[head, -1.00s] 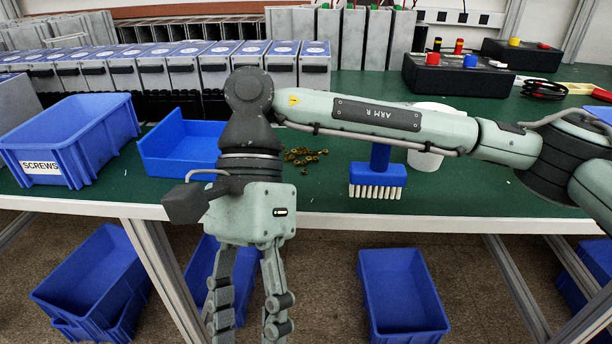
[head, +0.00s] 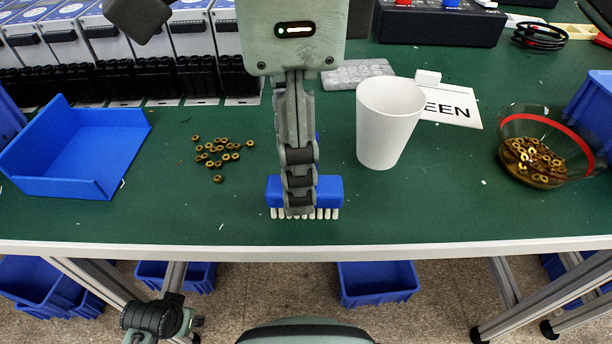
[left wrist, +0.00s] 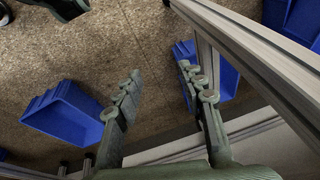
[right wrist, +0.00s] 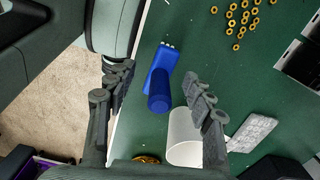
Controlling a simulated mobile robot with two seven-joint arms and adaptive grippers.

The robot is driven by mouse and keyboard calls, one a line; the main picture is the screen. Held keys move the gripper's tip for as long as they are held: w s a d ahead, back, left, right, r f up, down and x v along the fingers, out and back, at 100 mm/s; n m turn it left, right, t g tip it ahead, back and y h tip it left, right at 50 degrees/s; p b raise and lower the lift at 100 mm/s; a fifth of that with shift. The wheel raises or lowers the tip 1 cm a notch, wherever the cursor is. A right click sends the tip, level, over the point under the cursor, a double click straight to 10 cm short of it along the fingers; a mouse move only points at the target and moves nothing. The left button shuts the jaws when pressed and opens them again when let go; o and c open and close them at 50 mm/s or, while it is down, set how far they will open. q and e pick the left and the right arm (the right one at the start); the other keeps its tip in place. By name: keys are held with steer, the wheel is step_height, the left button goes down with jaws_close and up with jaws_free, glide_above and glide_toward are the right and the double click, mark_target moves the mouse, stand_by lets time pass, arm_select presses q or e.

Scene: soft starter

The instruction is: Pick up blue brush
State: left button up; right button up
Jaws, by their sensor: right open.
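The blue brush (head: 328,190) stands on the green workbench near its front edge, white bristles down. My right gripper (head: 298,205) is lined up in front of it in the head view and hides its middle. In the right wrist view the brush (right wrist: 159,85) shows with its round handle pointing toward the camera, between the two spread fingers of the right gripper (right wrist: 157,76). The fingers look apart from the brush. My left gripper (left wrist: 161,76) is open and empty in the left wrist view, low beside the bench frame and above the floor.
A white cup (head: 388,125) stands just right of the brush. Brass rings (head: 215,150) lie scattered to its left, beside an open blue bin (head: 75,160). A glass bowl of rings (head: 535,155) is at the right. Blue crates (head: 375,280) are under the bench.

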steer(key=f, duration=0.2)
steer(key=d+f, duration=0.1)
steer(key=shift+w+f, duration=0.15)
steer(key=shift+f, duration=0.65)
jaws_close()
